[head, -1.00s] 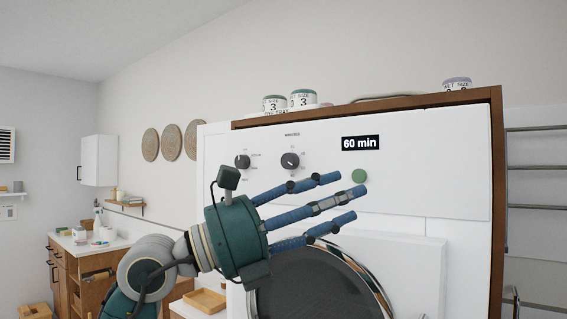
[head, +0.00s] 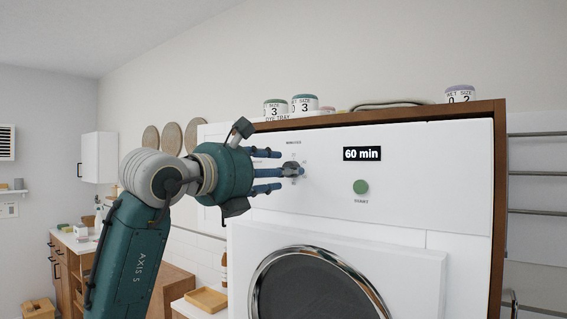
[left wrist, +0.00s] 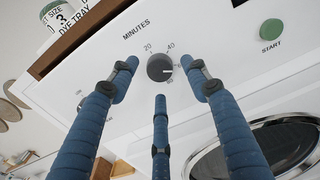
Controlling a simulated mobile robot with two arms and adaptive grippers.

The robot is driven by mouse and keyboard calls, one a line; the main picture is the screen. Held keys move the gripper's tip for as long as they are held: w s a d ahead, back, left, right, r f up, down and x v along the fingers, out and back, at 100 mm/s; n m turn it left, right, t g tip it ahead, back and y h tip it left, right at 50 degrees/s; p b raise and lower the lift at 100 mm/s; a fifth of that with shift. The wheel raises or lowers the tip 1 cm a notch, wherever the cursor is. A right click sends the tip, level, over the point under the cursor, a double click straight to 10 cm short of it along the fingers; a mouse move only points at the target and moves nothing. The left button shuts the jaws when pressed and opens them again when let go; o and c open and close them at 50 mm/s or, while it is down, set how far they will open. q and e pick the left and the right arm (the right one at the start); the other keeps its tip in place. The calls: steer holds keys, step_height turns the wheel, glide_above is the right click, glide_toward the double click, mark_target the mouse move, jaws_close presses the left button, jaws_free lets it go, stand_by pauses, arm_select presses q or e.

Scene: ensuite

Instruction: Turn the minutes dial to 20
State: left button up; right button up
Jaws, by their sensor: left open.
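The minutes dial (left wrist: 160,67) is a dark round knob on the white front panel, below the word MINUTES in the left wrist view. Marks 20 and 40 show above it, and its pale pointer faces right, toward the lower-right mark. The display (head: 362,154) reads 60 min. My left gripper (head: 281,170) is open, its three blue fingers pointing at the minutes dial. In the left wrist view the fingertips frame the dial from left, right and below; I cannot tell whether they touch it. In the head view the fingers partly hide the dial. My right gripper is not in view.
A green start button (head: 361,187) sits right of the dial. The round dark door (head: 318,285) is below. Labelled tins (head: 304,104) stand on the wooden top edge. A second dial (left wrist: 82,101) is partly hidden by a finger in the left wrist view.

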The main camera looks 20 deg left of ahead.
arm_select(q)
steer(key=shift+x, duration=0.9)
steer(key=c, duration=1.1)
steer(key=shift+f, duration=0.1)
steer(key=shift+n, duration=0.3)
steer(key=n+b, duration=0.7)
steer(key=n, duration=1.3)
steer(key=shift+s+d+n, duration=0.1)
steer(key=shift+d+n, duration=0.05)
steer(key=shift+n, duration=0.15)
steer(key=shift+n+b, duration=0.6)
steer(key=shift+n, duration=0.8)
steer(key=shift+c, duration=0.2)
